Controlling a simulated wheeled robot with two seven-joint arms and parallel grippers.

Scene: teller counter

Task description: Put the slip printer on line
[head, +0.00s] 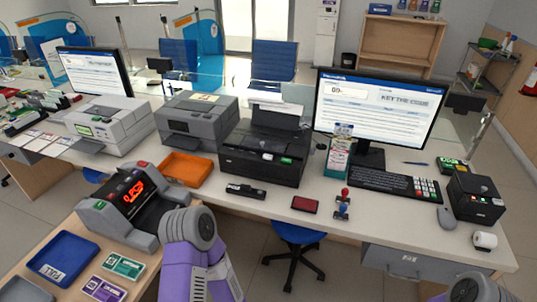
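Several printer-like machines stand on the counter, and no readable label tells me which is the slip printer. A black one (262,152) sits in the middle, with paper at its back and a small green mark on its front. A small black one (476,197) at the right end shows small lights. A grey one (198,118) and a white-grey one (110,120) with a small green display stand to the left. Purple links of my arms show at the bottom middle and bottom right corner. Neither gripper is in view.
A monitor (378,106) and a keyboard (383,184) stand right of the black printer. An orange tray (187,169), stapler-like item (246,191), red pad (305,204) and stamps (343,207) lie along the front. A note counter (127,203) with red digits and a blue tray (62,258) are lower left.

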